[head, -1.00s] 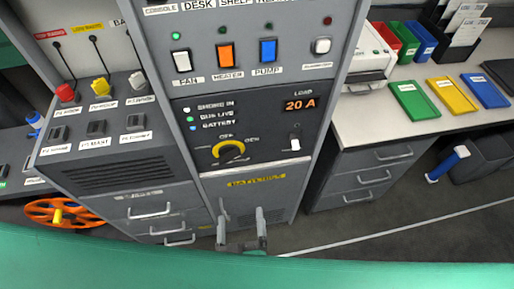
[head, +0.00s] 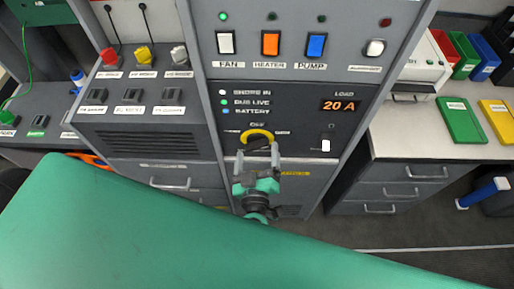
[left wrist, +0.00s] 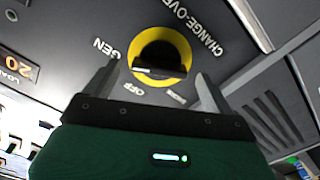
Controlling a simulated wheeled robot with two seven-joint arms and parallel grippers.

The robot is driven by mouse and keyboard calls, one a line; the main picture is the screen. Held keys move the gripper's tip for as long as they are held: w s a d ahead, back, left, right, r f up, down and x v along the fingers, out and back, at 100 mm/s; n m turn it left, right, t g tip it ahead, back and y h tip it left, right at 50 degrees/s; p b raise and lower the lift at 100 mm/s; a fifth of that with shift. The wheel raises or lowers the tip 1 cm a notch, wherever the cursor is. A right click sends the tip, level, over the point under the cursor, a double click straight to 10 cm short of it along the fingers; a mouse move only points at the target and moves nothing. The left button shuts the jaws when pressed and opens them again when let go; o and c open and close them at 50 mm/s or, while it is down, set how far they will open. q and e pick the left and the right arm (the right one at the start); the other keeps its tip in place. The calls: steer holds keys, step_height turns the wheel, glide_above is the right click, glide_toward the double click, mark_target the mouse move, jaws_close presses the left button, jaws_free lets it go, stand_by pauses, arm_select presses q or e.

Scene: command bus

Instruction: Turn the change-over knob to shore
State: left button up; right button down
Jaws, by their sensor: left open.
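The change-over knob (head: 257,136) is a dark knob in a yellow ring on the grey console, with OFF above it and GEN to its right. In the left wrist view the knob (left wrist: 160,52) appears turned over, with GEN at left and OFF below. My left gripper (head: 259,154) is open just in front of and below the knob, partly covering it. In the left wrist view its fingers (left wrist: 157,78) stand on either side of the ring's lower part, with nothing held. Contact cannot be told. My right gripper is not in view.
A 20 A load display (head: 340,105) and a white switch (head: 326,145) sit right of the knob. Coloured rocker switches, including the orange heater switch (head: 271,44), are above. Status lamps (head: 224,102) are at upper left. A white worktop (head: 407,134) with trays stands at right.

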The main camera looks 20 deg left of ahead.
arm_select(q)
steer(key=shift+x, duration=0.95)
steer(key=c, duration=1)
